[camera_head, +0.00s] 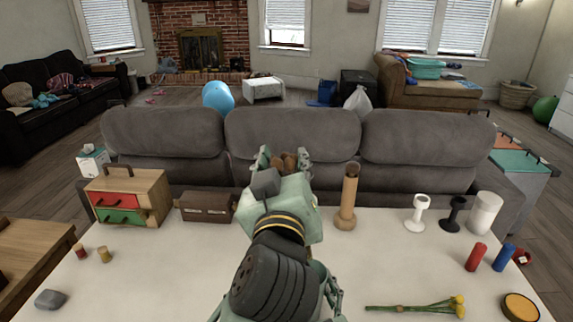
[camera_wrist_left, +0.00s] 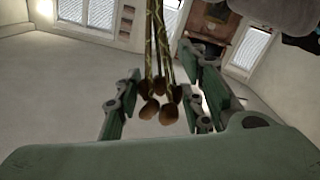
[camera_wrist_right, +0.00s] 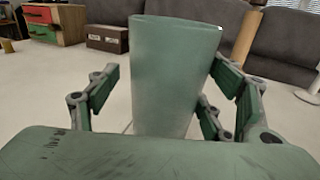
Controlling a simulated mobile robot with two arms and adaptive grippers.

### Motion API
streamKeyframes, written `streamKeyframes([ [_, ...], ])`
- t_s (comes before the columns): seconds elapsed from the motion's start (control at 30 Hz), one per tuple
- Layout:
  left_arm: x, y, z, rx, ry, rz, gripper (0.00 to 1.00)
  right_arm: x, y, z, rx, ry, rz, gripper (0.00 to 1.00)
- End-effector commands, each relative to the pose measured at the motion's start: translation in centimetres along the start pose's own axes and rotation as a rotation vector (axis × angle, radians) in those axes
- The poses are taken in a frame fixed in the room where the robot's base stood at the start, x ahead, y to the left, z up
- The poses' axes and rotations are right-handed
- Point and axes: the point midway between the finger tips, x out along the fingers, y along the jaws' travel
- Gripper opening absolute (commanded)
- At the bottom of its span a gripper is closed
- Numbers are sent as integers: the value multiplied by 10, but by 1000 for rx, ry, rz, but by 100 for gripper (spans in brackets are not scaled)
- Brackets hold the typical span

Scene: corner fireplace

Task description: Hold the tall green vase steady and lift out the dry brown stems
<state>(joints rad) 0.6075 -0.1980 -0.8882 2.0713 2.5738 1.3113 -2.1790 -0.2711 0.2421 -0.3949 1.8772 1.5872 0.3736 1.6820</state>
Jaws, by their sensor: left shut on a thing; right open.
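My left gripper (camera_head: 284,156) is raised high over the table and is shut on the dry brown stems (camera_head: 288,162). In the left wrist view the thin stems (camera_wrist_left: 161,45) end in several brown heads between the fingers. The tall green vase (camera_wrist_right: 170,75) stands upright in the right wrist view, and no stems show above its rim. My right gripper (camera_wrist_right: 168,95) is open, with its fingers on either side of the vase. Gaps show beside the vase. In the head view my left arm hides the vase and most of the right gripper.
The white table (camera_head: 170,285) carries yellow flowers (camera_head: 415,307) at the front right. A wooden vase (camera_head: 347,198), candle holders (camera_head: 417,214), and red (camera_head: 476,257) and blue (camera_head: 503,257) cylinders stand right. A drawer box (camera_head: 155,190) and brown box (camera_head: 207,207) stand left. A grey sofa (camera_head: 290,135) is behind.

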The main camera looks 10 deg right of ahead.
Motion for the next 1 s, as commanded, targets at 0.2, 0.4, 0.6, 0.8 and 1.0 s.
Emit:
streamKeyframes([
  [0.2, 0, 0, 0, 0, 0, 0, 16, 0, 0, 0, 0, 0, 0, 77],
  [0.4, 0, 0, 0, 0, 0, 0, 16, 0, 0, 0, 0, 0, 0, 95],
  [0.6, 0, 0, 0, 0, 0, 0, 16, 0, 0, 0, 0, 0, 0, 95],
  [0.8, 0, 0, 0, 0, 0, 0, 16, -2, 0, -1, -1, 1, 0, 95],
  [1.0, 0, 0, 0, 0, 0, 0, 16, -30, 0, -2, 0, 5, 1, 95],
])
